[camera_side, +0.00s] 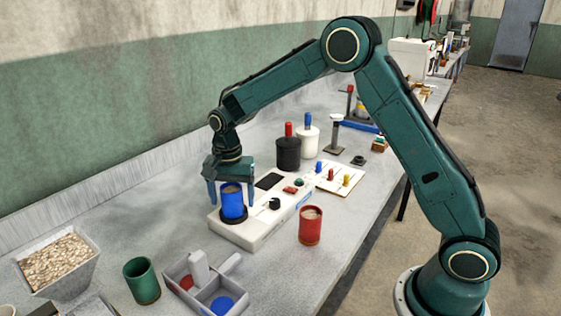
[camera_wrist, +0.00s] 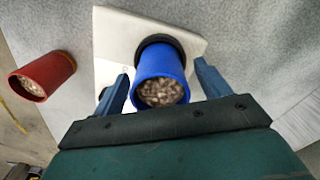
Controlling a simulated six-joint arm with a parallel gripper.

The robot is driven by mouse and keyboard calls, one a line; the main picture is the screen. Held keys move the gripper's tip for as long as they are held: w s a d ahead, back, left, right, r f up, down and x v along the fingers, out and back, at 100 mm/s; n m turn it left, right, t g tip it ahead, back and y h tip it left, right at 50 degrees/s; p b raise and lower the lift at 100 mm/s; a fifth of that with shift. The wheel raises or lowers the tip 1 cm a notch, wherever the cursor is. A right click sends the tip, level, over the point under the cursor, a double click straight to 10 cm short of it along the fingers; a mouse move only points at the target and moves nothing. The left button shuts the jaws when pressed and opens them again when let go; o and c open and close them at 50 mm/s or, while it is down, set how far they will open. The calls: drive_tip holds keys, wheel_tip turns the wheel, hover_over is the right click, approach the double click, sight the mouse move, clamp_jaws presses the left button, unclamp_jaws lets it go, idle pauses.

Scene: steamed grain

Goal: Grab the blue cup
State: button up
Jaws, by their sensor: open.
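The blue cup (camera_side: 233,203) stands upright on a dark round pad at the left end of a white appliance (camera_side: 240,232). In the wrist view the blue cup (camera_wrist: 160,72) is filled with pale grain. My gripper (camera_side: 231,198) is open, with its fingers pointing down on either side of the blue cup. In the wrist view my gripper (camera_wrist: 160,88) has one finger to the left of the cup and one to the right.
A red cup (camera_side: 310,226) of grain stands right of the appliance. A green cup (camera_side: 141,280), a grey divided tray (camera_side: 180,268) and a grain bin (camera_side: 83,240) are in front. Black (camera_side: 288,154) and white (camera_side: 308,143) canisters stand behind.

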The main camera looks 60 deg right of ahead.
idle(0.4)
drive_tip(key=c, duration=1.2)
drive_tip(key=shift+c, duration=0.2)
drive_tip(key=shift+r, duration=0.1)
wheel_tip(320, 180, up, 20)
